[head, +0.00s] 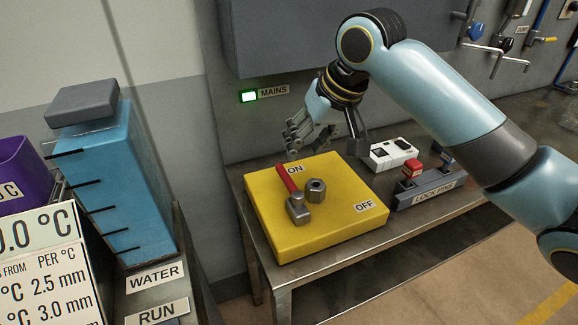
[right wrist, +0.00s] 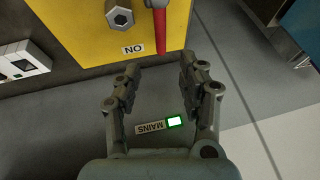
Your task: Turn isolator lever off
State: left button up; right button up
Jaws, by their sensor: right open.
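The isolator lever (head: 286,180) has a red handle and a grey block at its near end. It lies on top of a yellow box (head: 330,225), its red end beside the ON label (head: 295,169). A grey hex nut (head: 316,190) stands just right of it. The OFF label (head: 364,206) is at the box's right corner. My right gripper (head: 304,146) is open and empty beyond the box's far edge. In the right wrist view, its open fingers (right wrist: 159,72) are apart from the red handle (right wrist: 160,32), whose tip points between them. My left gripper is not in view.
A white switch unit (head: 390,154) and a grey LOCK PINS block (head: 430,190) with a red knob stand on the bench right of the box. A lit green MAINS lamp (head: 249,96) is on the wall behind. A blue water tank (head: 125,190) stands left.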

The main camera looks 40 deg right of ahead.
aim_at(287, 175)
jog(key=x, duration=1)
jog(key=shift+a+f, duration=0.15)
grip_shut()
